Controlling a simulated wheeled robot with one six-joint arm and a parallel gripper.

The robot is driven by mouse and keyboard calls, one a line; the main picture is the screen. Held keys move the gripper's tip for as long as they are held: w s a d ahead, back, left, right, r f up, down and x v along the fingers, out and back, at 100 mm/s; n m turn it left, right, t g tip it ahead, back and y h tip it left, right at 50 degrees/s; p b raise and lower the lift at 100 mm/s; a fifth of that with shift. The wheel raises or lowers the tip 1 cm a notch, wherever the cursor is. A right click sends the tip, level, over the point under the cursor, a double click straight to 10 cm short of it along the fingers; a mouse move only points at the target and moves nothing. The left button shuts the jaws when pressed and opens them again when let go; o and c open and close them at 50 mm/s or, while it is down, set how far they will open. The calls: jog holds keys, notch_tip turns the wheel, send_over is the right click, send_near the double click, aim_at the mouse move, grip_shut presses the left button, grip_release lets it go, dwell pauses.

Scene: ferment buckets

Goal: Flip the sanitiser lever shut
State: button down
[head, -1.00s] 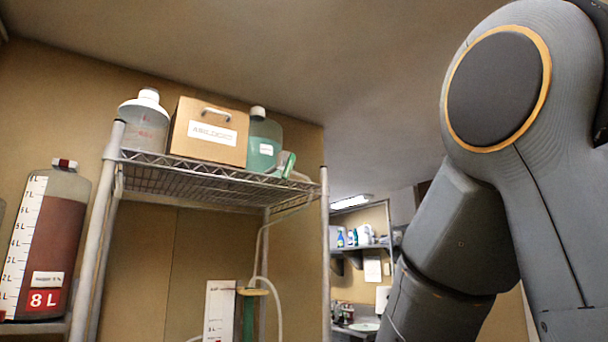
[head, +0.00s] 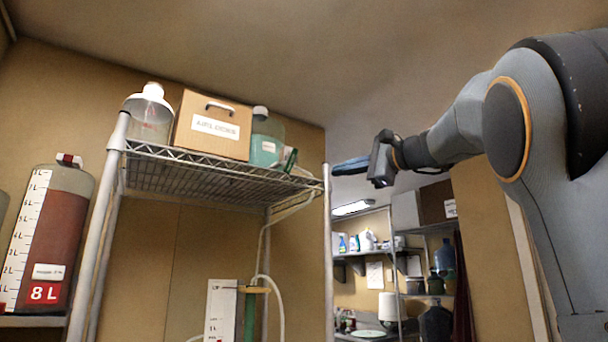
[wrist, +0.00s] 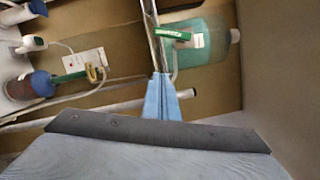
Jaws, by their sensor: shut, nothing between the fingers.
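The sanitiser bottle (head: 267,141) is a translucent green jug at the right end of the wire shelf top. A green lever (head: 290,157) stands tilted up beside it, near the shelf's right corner. In the wrist view the lever (wrist: 172,33) lies by the bottle (wrist: 210,48), close to the metal post. My gripper (head: 351,166) is to the right of the lever, just past the shelf post, at about its height. Its blue fingers (wrist: 162,100) are shut and empty, apart from the lever. The lever's base is partly hidden in the head view.
The wire shelf (head: 220,166) has an upright post (head: 327,240) between lever and gripper in the head view. A cardboard box (head: 212,125) and a clear jug (head: 149,117) share the shelf. A white scale (head: 220,310) and hose are below. An 8 L bucket (head: 55,235) stands left.

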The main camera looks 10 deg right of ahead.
aim_at(290, 161)
jog(key=shift+s+r, duration=0.1)
jog(key=shift+r, duration=0.2)
jog(key=shift+a, duration=0.1)
jog(key=w+a+r+p, duration=0.2)
jog(key=w+a+p, duration=0.4)
jog(key=w+a, duration=0.1)
jog(key=shift+w+a, duration=0.2)
jog(key=shift+a, duration=0.6)
jog(key=shift+d, duration=0.1)
